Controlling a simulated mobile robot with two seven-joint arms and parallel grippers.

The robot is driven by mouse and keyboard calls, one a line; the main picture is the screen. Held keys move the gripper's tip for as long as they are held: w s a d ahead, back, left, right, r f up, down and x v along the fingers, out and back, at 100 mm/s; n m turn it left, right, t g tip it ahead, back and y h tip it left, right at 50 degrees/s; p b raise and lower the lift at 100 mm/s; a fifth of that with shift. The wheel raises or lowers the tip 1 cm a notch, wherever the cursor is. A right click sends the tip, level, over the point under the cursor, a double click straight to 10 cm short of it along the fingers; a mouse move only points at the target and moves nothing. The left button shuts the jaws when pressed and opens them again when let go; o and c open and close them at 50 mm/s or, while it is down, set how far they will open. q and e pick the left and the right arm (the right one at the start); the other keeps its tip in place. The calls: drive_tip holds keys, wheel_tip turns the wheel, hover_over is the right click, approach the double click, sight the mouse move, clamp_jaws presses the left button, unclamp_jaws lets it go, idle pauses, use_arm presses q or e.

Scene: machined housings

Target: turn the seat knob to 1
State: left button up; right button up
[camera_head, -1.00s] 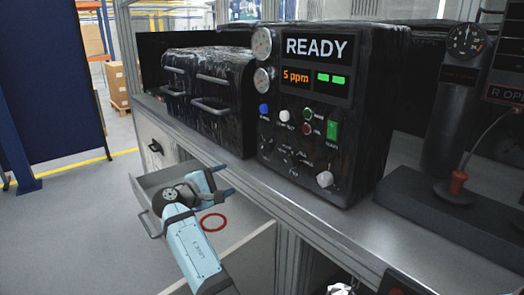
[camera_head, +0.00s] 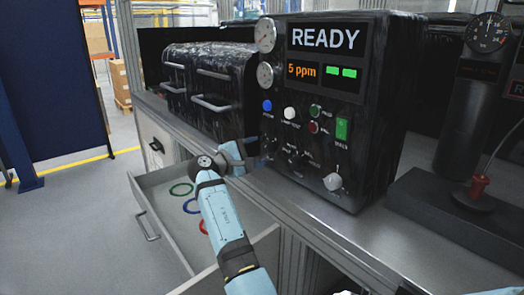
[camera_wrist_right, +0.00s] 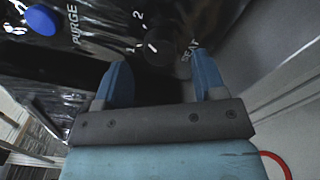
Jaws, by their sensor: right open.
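The seat knob (camera_wrist_right: 160,52) is a small dark round knob on the black housing, with SEAT, 1 and 2 printed around it. A short white mark shows on its left side in the right wrist view, but I cannot tell exactly which number it points at. My right gripper (camera_wrist_right: 160,64) is open, with its blue fingers on either side of the knob in that view; contact cannot be told. In the head view the right gripper (camera_head: 250,154) is at the lower left of the control panel (camera_head: 300,172), and hides the knob's area.
The blue PURGE button (camera_wrist_right: 40,20) is near the knob. A white button (camera_head: 290,112), a green switch (camera_head: 342,129) and a pale knob (camera_head: 333,182) are farther right. An open drawer (camera_head: 152,205) with coloured rings lies below the arm. A display (camera_head: 323,38) reads READY.

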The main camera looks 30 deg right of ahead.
sight(264, 146)
use_arm(q)
drive_tip(key=shift+w, duration=0.1)
use_arm(e)
drive_tip(key=shift+w+d, duration=0.1)
drive_tip(key=shift+d, duration=1.35)
drive_tip(key=shift+c, duration=0.4)
drive_tip(key=c, duration=0.8)
drive_tip(key=n+p, duration=0.1)
drive_tip(key=p, duration=0.2)
drive_tip(key=shift+r, duration=0.35)
drive_tip(key=shift+c, duration=0.2)
drive_tip(key=n+p, duration=0.1)
drive_tip(key=p, duration=0.2)
drive_tip(key=shift+r+p, duration=0.1)
drive_tip(key=shift+p, duration=0.25)
drive_tip(key=n+p, duration=0.8)
drive_tip(key=p, duration=0.5)
drive_tip(key=shift+p, duration=0.3)
use_arm(q)
wheel_tip(264, 146, up, 18)
drive_tip(key=s+a+p, duration=0.1)
drive_tip(key=p, duration=0.1)
drive_tip(key=shift+a+f+p, duration=0.25)
drive_tip(key=shift+a+p, duration=0.05)
drive_tip(key=shift+a, duration=0.05)
use_arm(e)
drive_tip(key=shift+f+n, duration=0.45)
drive_tip(key=shift+n, duration=0.55)
use_arm(q)
drive_tip(key=shift+s, duration=0.15)
